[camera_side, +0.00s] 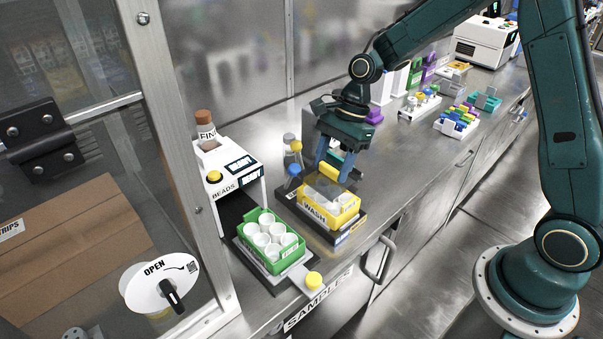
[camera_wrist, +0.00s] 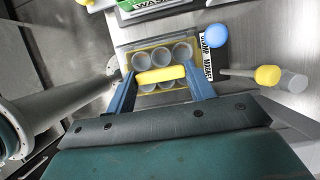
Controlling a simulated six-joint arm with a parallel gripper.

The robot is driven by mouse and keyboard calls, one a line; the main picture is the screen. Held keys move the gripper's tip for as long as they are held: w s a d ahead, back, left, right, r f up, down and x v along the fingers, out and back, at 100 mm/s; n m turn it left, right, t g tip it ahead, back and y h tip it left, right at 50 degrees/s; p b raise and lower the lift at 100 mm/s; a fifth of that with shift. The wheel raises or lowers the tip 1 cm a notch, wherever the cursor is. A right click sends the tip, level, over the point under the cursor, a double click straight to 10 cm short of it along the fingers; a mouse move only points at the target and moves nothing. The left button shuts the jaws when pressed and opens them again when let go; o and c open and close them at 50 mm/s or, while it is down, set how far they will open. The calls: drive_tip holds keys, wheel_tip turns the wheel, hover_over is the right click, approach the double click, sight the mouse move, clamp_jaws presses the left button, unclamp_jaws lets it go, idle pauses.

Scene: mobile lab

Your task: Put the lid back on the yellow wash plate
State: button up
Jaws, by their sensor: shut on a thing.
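The yellow wash plate (camera_side: 318,216) sits on a dark stand on the steel bench, left of centre in the side view, with "WASH" on its front and white cups inside. It also shows beneath my gripper in the wrist view (camera_wrist: 146,90). My gripper (camera_side: 334,169) points down over the plate. Its blue fingers are shut on the yellow handle bar of the lid (camera_side: 327,171), which lies across between them in the wrist view (camera_wrist: 161,74). The lid's panel looks clear and is hard to make out. I cannot tell whether it touches the plate's rim.
A green plate (camera_side: 272,263) of white cups stands at the front left, by the beads station (camera_side: 232,180). A blue knob (camera_side: 293,169) and a yellow knob (camera_side: 296,146) stand close behind the wash plate. Colourful racks (camera_side: 458,120) stand farther right along the bench.

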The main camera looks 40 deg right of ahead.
sight(332, 179)
drive_tip(key=shift+f, duration=0.85)
drive_tip(key=shift+f, duration=1.65)
idle(1.3)
drive_tip(key=o, duration=1)
drive_tip(key=shift+o, duration=0.2)
drive_tip(key=shift+r, duration=0.1)
drive_tip(key=v, duration=1.3)
drive_tip(key=shift+d+r, duration=0.2)
drive_tip(key=shift+r, duration=0.05)
